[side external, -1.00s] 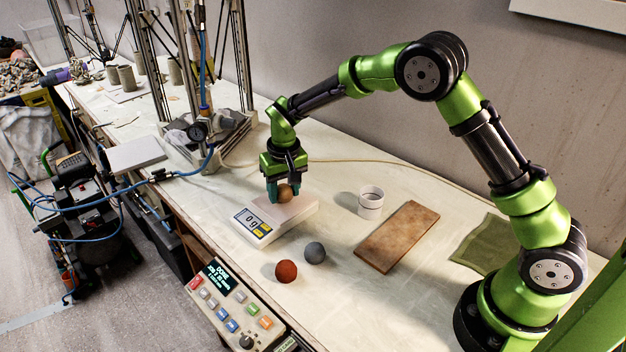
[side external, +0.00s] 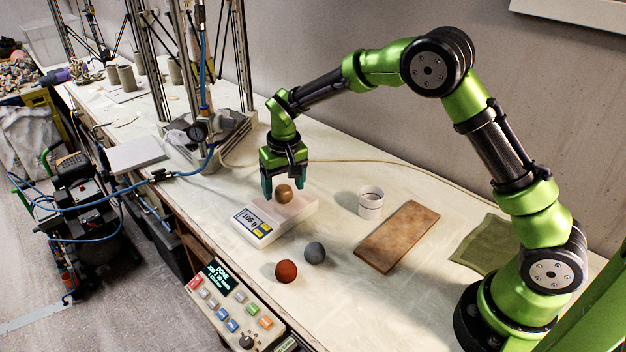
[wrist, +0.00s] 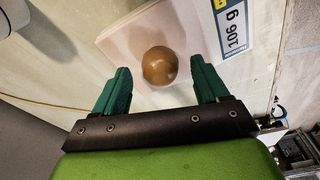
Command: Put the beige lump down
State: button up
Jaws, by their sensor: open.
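The beige lump (side external: 283,193), a brownish-tan ball, rests on the pale top of the scale (side external: 299,209). The scale's display reads 106 g. My gripper (side external: 283,183) is open just above and around the lump, with its fingers apart from it. In the wrist view the lump (wrist: 160,66) sits on the scale plate (wrist: 118,42), ahead of and between the two green fingertips (wrist: 160,80), with a gap on each side.
A red ball (side external: 286,271) and a grey ball (side external: 315,252) lie on the table in front of the scale. A white cup (side external: 371,203) and a brown board (side external: 397,237) are to the right. A button panel (side external: 233,306) stands at the front edge.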

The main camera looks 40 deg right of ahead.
aim_at(287, 192)
notch_tip(287, 192, up, 10)
jog(key=s, duration=0.1)
jog(key=s+d+r+t+y, duration=0.2)
jog(key=s+r, duration=0.7)
jog(key=s, duration=0.2)
jog(key=s+t, duration=0.3)
jog(key=s, duration=1.2)
jog(key=shift+s+d+f+m+t, duration=0.3)
jog(key=shift+f+t, duration=0.1)
jog(key=shift+o, duration=0.3)
dwell(0.6)
